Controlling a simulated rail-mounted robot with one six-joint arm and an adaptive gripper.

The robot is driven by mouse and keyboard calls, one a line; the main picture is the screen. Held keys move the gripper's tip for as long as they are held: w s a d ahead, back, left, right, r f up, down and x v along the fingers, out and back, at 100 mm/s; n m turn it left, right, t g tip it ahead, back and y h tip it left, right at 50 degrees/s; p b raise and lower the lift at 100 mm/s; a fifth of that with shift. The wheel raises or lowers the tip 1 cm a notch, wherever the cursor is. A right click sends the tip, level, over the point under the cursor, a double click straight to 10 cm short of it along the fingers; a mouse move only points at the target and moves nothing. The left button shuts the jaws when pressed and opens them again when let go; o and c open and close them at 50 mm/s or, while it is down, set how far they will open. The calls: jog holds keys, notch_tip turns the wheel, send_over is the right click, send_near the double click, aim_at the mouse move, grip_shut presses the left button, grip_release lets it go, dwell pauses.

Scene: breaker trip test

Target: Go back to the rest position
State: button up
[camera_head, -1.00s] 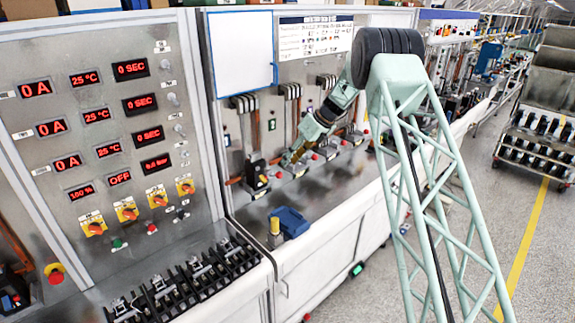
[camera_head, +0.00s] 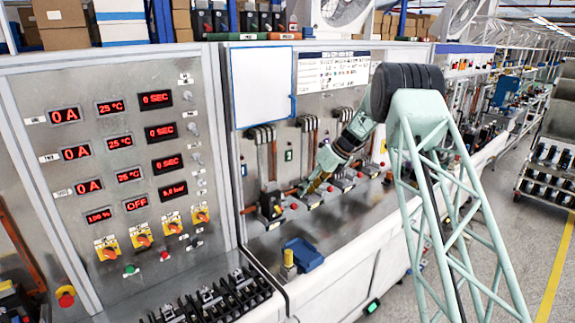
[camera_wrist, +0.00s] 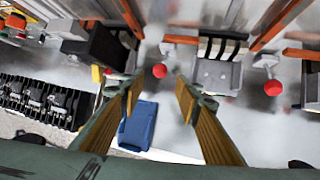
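My gripper (camera_wrist: 158,100) is open in the wrist view, with its two yellow-padded fingers apart and nothing between the tips but the grey bench behind. In the head view my gripper (camera_head: 309,188) hangs over the bench in front of the test stations, partly hidden by its own links. A red knob (camera_wrist: 160,71) shows beyond and between the fingertips. A black breaker (camera_head: 270,206) stands at the left station, left of my gripper; it also shows in the wrist view (camera_wrist: 105,45).
A rack of black breakers (camera_head: 215,300) lies at front left, below the control panel (camera_head: 110,190). A shelf cart (camera_head: 548,165) stands at right. The aisle floor is clear.

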jog(key=s+r+n+h+b, duration=0.1)
jog(key=s+r+n+b, duration=0.5)
jog(key=s, duration=0.7)
jog(key=s+r+n+h+b, duration=0.15)
jog(key=s+r+n, duration=0.25)
jog(key=s+r, duration=0.6)
jog(key=s+r+n+h+b, duration=0.1)
jog(key=s+r+n+b, duration=0.35)
jog(key=s, duration=1.05)
jog(key=s+f+n+b, duration=0.1)
jog(key=s+n+b, duration=0.5)
jog(key=s, duration=1.5)
jog(key=s+d+f+n+b, duration=0.1)
jog(key=s+f+n, duration=0.1)
jog(key=s, duration=0.5)
jog(key=s+d+f+n+h+b, duration=0.1)
jog(key=s+f+n, duration=0.2)
jog(key=s+f, duration=0.2)
jog(key=s+d+f+n+t+h+b, duration=0.1)
jog(key=s+d+f+n+b, duration=0.1)
jog(key=s, duration=0.7)
jog(key=shift+s+f+n, duration=0.35)
jog(key=shift+f+n, duration=0.4)
